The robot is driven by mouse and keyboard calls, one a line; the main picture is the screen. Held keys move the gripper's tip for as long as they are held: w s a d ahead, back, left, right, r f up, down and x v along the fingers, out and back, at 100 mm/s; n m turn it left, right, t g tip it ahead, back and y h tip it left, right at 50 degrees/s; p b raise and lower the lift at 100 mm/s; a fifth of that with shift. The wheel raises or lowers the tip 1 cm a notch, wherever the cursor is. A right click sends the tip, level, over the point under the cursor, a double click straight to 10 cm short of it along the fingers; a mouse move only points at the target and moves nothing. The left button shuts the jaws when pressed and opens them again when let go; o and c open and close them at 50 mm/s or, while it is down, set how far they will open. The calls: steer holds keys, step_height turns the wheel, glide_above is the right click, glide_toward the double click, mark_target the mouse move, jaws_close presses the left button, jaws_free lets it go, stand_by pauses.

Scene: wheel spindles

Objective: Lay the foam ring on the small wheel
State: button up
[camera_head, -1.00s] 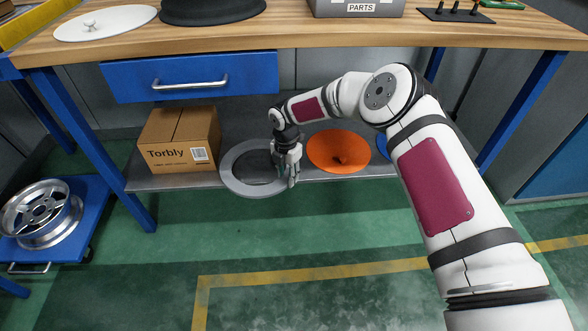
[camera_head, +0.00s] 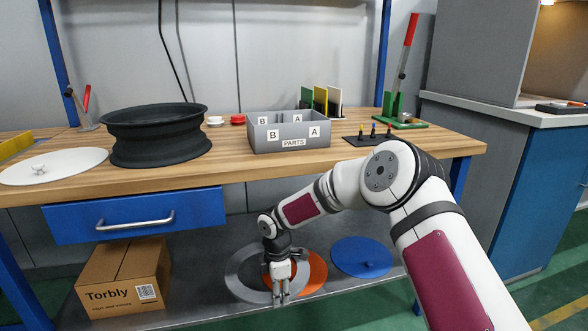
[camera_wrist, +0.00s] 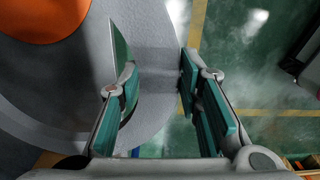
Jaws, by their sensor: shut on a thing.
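The flat grey foam ring (camera_head: 240,284) is in front of the low shelf under the bench and overlaps the orange disc in the head view. My gripper (camera_head: 280,296) is shut on its near right rim. In the wrist view, the fingers (camera_wrist: 158,78) stand on either side of the grey ring (camera_wrist: 160,28). The ring looks lifted off the shelf; its exact height is hard to tell. A black wheel (camera_head: 157,146) stands on the bench top at the left. The smaller silver wheel seen earlier is outside the current views.
The orange disc (camera_head: 316,272) is partly covered by the ring. A blue disc (camera_head: 350,256) lies to its right. A cardboard box (camera_head: 125,284) stands at left. Above are the drawer (camera_head: 90,222) and the bench top with a white disc (camera_head: 60,168) and parts bin (camera_head: 290,140).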

steer(key=s+d+r+m, duration=0.4)
steer(key=d+m, duration=0.3)
steer(key=d, duration=0.1)
steer(key=s+d+r+m, duration=0.4)
steer(key=d+m, duration=0.4)
steer(key=s+d+r+m, duration=0.4)
steer(key=d+m, duration=0.3)
steer(key=d, duration=0.1)
steer(key=s+r+p, duration=0.3)
steer(key=r+p, duration=0.7)
steer(key=p, duration=0.1)
steer(key=s+r+p, duration=0.3)
steer(key=r+p, duration=0.8)
steer(key=p, duration=0.1)
steer(key=s+r+p, duration=0.3)
steer(key=r+p, duration=0.7)
steer(key=p, duration=0.2)
steer(key=shift+a+r, duration=0.25)
steer(key=shift+a, duration=0.1)
steer(key=shift+s, duration=0.1)
